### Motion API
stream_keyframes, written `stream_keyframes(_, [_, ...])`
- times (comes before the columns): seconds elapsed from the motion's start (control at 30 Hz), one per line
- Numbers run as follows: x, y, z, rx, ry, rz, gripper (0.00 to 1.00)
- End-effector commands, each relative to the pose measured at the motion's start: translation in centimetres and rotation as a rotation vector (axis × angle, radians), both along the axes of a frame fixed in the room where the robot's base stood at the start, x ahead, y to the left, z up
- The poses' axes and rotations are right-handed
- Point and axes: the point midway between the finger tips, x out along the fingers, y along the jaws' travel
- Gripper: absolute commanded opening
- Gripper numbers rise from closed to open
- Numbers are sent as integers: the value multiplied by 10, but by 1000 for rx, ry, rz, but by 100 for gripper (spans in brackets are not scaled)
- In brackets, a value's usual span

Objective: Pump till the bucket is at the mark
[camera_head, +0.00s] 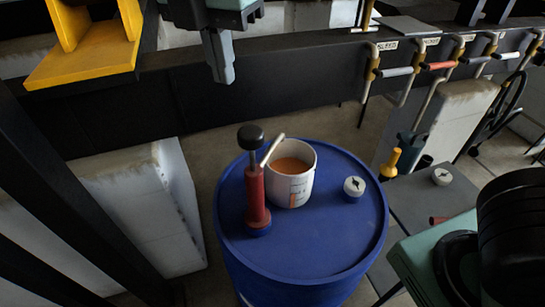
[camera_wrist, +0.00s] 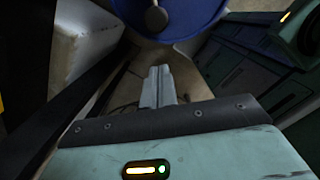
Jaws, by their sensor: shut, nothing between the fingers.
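A blue drum (camera_head: 330,240) stands upright in the middle of the head view. On its lid is a red hand pump (camera_head: 254,195) with a black knob (camera_head: 250,137) standing up on its rod. A white bucket (camera_head: 302,186) next to the pump holds orange-brown liquid, and a pale spout reaches over its rim. Marks show on the bucket's front, but I cannot read the level against them. My gripper (camera_head: 226,82) is shut and empty, above and beyond the pump knob. In the wrist view the gripper (camera_wrist: 158,72) points towards the drum (camera_wrist: 195,18) and the knob (camera_wrist: 156,19).
A small white gauge (camera_head: 354,187) sits on the lid right of the bucket. A dark beam (camera_head: 170,105) crosses behind the drum, with pipes and handles (camera_head: 437,66) at right. White blocks (camera_head: 150,215) stand at left, a yellow bracket (camera_head: 85,62) upper left. A grey table (camera_head: 425,200) is at right.

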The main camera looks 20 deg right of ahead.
Motion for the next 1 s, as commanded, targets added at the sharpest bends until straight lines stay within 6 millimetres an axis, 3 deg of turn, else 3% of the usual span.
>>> stream_keyframes(0.17, [8,0,-4,-2,10,1,0])
stream_keyframes(0.43, [24,-11,-32,1,15,1,0])
stream_keyframes(0.7, [27,-26,-54,-2,4,0,0])
stream_keyframes(1.0, [28,-29,-62,0,-3,-1,0])
